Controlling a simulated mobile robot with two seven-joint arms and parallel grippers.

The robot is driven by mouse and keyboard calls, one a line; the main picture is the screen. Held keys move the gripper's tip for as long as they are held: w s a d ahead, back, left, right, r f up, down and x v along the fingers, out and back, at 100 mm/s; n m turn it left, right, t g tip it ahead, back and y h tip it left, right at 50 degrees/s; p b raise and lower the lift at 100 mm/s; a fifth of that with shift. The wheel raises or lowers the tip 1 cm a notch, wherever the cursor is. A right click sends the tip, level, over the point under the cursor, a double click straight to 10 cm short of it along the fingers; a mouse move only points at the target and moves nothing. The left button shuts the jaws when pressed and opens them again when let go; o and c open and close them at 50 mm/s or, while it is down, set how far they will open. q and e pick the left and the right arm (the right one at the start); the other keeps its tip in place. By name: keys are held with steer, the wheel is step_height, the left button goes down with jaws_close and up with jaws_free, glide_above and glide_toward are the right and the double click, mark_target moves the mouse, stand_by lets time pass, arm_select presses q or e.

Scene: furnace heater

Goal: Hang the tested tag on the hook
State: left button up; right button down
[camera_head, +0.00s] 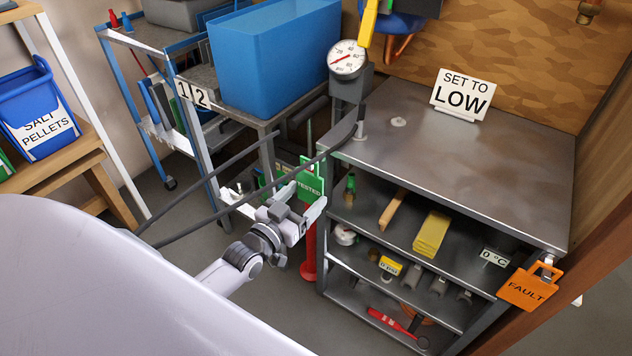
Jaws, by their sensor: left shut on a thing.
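The green tag (309,179), marked TESTED, is upright at the front left corner of the metal shelf unit (470,155). My left gripper (312,208) is shut on the lower part of the tag, which partly hides behind its fingers. The tag's upper end is close to a dark bar, and I cannot tell whether they touch. An orange FAULT tag (527,290) hangs from a small metal hook (547,265) at the unit's front right corner. I cannot make out an empty hook near the green tag. My right gripper is not in view.
A long dark bar (270,193) slants across behind my left wrist. A red post (309,255) stands beside the shelf unit. A blue bin (275,60) sits on a cart behind. A SET TO LOW sign (465,95) stands on the unit's mostly clear top.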

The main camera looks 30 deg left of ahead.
arm_select(q)
steer(key=shift+s+r+p, duration=0.1)
steer(key=shift+s+p, duration=0.2)
steer(key=shift+s, duration=0.4)
steer(key=shift+s, duration=0.1)
steer(key=shift+s+a+p, duration=0.1)
steer(key=shift+s+p, duration=0.45)
steer(key=shift+s, duration=0.15)
steer(key=shift+s+a+p, duration=0.1)
steer(key=shift+s+p, duration=0.35)
steer(key=shift+s, duration=0.5)
